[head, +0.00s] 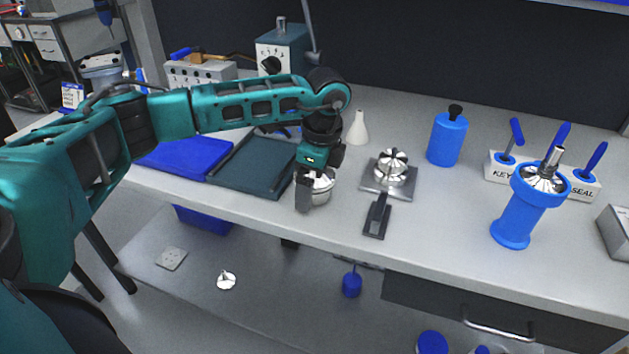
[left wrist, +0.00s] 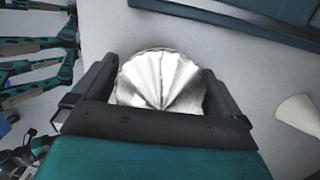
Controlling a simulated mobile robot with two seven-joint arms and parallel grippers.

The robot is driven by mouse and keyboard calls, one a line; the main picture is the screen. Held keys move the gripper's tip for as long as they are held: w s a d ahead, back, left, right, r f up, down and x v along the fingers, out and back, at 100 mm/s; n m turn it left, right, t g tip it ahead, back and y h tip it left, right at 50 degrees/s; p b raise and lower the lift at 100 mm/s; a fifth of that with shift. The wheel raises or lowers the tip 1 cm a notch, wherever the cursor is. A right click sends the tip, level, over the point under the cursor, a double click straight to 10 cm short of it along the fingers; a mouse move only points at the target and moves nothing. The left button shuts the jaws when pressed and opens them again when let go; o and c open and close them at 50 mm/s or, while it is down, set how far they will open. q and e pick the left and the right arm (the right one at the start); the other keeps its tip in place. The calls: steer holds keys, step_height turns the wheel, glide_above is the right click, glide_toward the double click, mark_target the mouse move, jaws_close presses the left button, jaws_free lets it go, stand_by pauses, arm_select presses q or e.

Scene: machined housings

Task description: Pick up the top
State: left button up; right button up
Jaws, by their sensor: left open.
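A shiny silver fluted dome (head: 321,186), which looks like the top, sits on the grey bench near its front edge. In the left wrist view the dome (left wrist: 162,80) lies between the two dark fingers, with its ridges meeting at the near side. My left gripper (head: 317,188) points down over it with the fingers open, one on each side. I see a small gap beside the fingers in the wrist view, but cannot tell how low the tips reach. The gripper partly hides the dome in the head view. My right gripper is in neither view.
To the right stand a silver part on a square plate (head: 373,183), a black tool (head: 377,217), a blue bottle (head: 446,139) and a blue stand with a silver cone (head: 517,217). A white cone (head: 357,128) is behind. A dark green mat (head: 252,168) lies left.

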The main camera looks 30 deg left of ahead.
arm_select(q)
steer(key=c, duration=1)
steer(key=shift+r, duration=0.15)
